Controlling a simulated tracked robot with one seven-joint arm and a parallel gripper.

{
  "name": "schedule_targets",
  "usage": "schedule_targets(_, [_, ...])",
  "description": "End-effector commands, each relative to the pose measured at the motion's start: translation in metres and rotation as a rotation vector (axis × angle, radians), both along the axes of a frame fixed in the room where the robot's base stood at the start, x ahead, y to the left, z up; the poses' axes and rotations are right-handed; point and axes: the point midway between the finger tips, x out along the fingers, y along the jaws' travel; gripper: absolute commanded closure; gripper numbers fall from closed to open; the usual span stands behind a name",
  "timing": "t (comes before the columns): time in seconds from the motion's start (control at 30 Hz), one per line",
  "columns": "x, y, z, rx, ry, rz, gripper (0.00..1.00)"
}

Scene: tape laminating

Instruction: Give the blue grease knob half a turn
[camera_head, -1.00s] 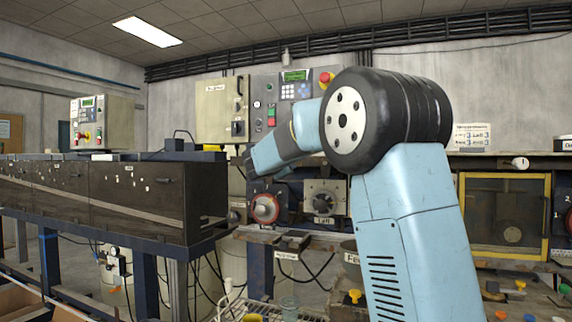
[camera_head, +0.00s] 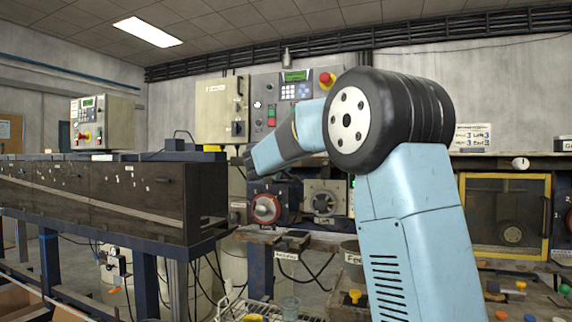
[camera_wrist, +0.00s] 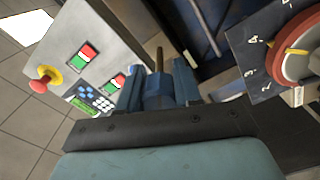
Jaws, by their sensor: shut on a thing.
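In the wrist view my gripper (camera_wrist: 158,88) has its two dark blue fingers closed on a small blue piece (camera_wrist: 156,92) that looks like the blue grease knob. A thin brownish stem (camera_wrist: 159,58) rises beyond it between the fingers. The knob's lower part and its turn angle are hidden by the fingers and my wrist. In the head view my arm reaches left toward the machine, and neither the fingertips nor the knob can be made out.
A red-rimmed numbered dial (camera_wrist: 297,58) is close on the right of the wrist view; a red-ringed dial also shows in the head view (camera_head: 266,208). A control panel with a red emergency button (camera_wrist: 42,80) is at left. A dark long housing (camera_head: 130,195) stands left of my arm.

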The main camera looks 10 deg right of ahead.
Motion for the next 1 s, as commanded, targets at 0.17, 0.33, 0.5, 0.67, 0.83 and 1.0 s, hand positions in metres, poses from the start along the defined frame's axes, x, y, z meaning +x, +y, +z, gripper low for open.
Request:
schedule_targets(0.17, [0.0010,0.0010,-0.0069,0.136,-0.087,0.001,0.97])
schedule_targets(0.33, [0.0011,0.0012,-0.0073,0.266,-0.181,0.000,0.97])
schedule_targets(0.5, [0.0013,0.0016,-0.0076,0.396,-0.275,0.000,0.97])
schedule_targets(0.67, [0.0014,0.0019,-0.0077,0.512,-0.359,0.000,0.97])
schedule_targets(0.83, [0.0015,0.0021,-0.0077,0.616,-0.435,0.000,0.97])
schedule_targets(1.0, [0.0015,0.0021,-0.0075,0.695,-0.492,0.000,0.97])
